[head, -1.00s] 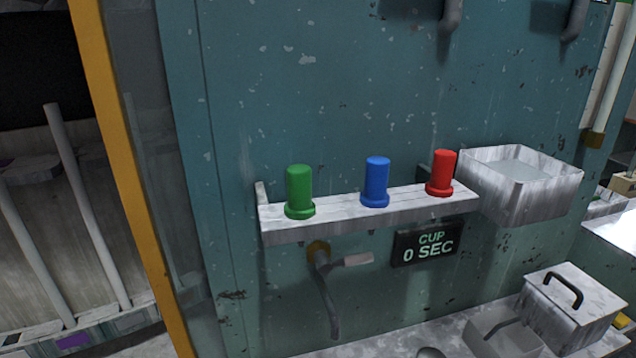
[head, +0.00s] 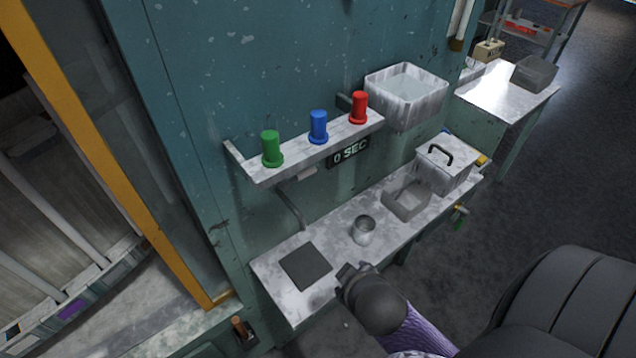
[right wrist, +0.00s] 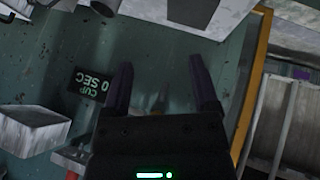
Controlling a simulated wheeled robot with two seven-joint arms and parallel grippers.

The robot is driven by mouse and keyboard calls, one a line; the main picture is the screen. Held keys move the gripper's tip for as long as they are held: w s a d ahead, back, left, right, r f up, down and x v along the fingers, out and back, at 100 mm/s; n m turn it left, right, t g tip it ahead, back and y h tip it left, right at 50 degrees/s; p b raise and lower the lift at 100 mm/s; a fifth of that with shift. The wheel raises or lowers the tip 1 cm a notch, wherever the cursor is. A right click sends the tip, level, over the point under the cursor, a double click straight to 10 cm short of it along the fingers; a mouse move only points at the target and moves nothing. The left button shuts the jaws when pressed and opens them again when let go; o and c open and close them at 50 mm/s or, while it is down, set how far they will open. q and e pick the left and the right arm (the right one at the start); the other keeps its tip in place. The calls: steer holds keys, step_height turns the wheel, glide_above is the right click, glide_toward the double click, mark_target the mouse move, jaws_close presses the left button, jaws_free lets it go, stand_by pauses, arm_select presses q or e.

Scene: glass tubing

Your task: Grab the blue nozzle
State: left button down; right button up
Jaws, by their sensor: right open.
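The blue nozzle (head: 318,127) stands upright on a narrow wall shelf (head: 260,176) in the head view. It is between a green nozzle (head: 271,150) on the left and a red nozzle (head: 359,108) on the right. My right gripper (head: 348,275) is low in the head view, in front of the counter and well below the shelf, apart from the nozzles. In the right wrist view its two dark fingers (right wrist: 165,88) are spread, with nothing seen held between them. The blue nozzle cannot be made out there. My left gripper is not in view.
A counter (head: 345,265) below the shelf holds a dark pad (head: 305,265), a metal cup (head: 364,230), an open box (head: 405,200) and a lidded box (head: 446,165). A wall basin (head: 405,97) is right of the shelf. A "0 SEC" display (head: 348,152) hangs under the shelf.

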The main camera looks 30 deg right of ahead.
steer(key=w+d+r+n+t+h+p, duration=0.1)
steer(key=w+d+r+t, duration=0.1)
steer(key=r, duration=0.3)
steer(key=w+d+r+t+h, duration=0.1)
steer(key=w+d+r+t, duration=0.15)
steer(key=r, duration=0.35)
step_height(320, 180, up, 20)
steer(key=n+t+y+p, duration=0.1)
steer(key=n+t+y, duration=0.2)
steer(key=n+y, duration=0.85)
steer(key=n+t+y, duration=0.2)
steer(key=n, duration=1.8)
glide_above(325, 120)
steer(key=s+a, duration=0.2)
steer(key=s, duration=0.4)
steer(key=d+f+n+g+h, duration=0.4)
steer(key=n, duration=0.1)
steer(key=shift+m, duration=0.35)
steer(key=p+x, duration=0.2)
steer(key=x, duration=0.8)
steer(key=shift+w+f, duration=0.15)
steer(key=shift+f, duration=0.05)
steer(key=shift+d, duration=0.1)
steer(key=shift+c, duration=0.8)
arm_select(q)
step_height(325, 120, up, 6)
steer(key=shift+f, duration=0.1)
arm_select(e)
steer(key=shift+t, duration=0.25)
jaws_close()
